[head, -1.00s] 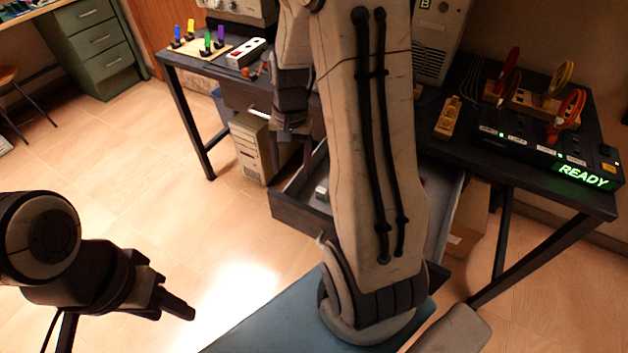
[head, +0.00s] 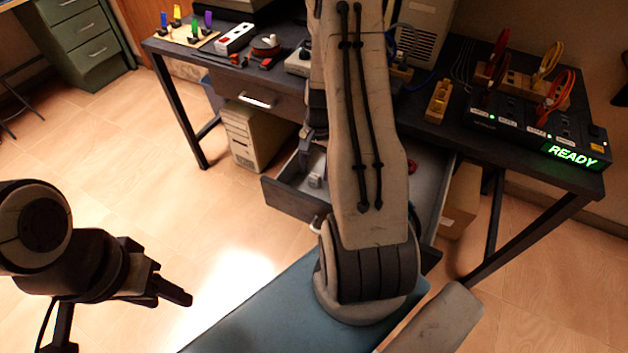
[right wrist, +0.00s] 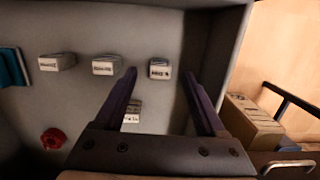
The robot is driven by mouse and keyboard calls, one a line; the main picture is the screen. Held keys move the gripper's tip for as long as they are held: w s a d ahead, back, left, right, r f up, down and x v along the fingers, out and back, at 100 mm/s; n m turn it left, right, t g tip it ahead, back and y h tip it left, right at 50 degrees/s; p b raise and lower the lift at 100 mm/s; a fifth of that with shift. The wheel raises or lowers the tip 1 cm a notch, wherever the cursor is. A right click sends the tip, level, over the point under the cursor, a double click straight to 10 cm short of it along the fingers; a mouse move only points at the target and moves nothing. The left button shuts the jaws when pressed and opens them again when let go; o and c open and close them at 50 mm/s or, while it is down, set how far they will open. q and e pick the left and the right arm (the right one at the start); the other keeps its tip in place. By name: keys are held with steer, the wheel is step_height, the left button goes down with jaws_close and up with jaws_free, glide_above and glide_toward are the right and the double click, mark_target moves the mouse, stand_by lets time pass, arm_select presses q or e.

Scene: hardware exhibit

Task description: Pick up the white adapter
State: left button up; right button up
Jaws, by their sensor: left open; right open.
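Several small white labelled blocks lie in the open drawer (head: 290,200). In the right wrist view, three form a row: a left one (right wrist: 57,62), a middle one (right wrist: 106,65) and a right one (right wrist: 160,69). Another white block (right wrist: 132,112) lies nearer, partly hidden by my gripper. I cannot tell which is the adapter. My right gripper (right wrist: 158,72) is open and empty, its fingertips appearing either side of the right block. In the head view my right arm mostly hides that gripper; a pale block (head: 315,180) shows beside it. My left gripper (head: 172,291) is open and empty above the floor.
A red round part (right wrist: 52,138) and a teal item (right wrist: 14,67) also lie in the drawer. The drawer's walls enclose the blocks. The dark desk (head: 420,112) above carries a power strip (head: 235,38) and a lit READY panel (head: 573,155). A cardboard box (head: 460,200) stands beside the drawer.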

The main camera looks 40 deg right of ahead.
mark_target(315, 175)
steer(key=shift+s+a+f, duration=0.1)
steer(key=shift+a+f, duration=0.05)
steer(key=shift+f, duration=0.65)
jaws_close()
steer(key=shift+r, duration=0.15)
step_height(315, 175, up, 4)
steer(key=shift+r, duration=0.2)
steer(key=s+d+r, duration=0.4)
steer(key=d+r, duration=0.2)
steer(key=d, duration=0.5)
steer(key=shift+s+r, duration=0.15)
steer(key=shift+r, duration=0.05)
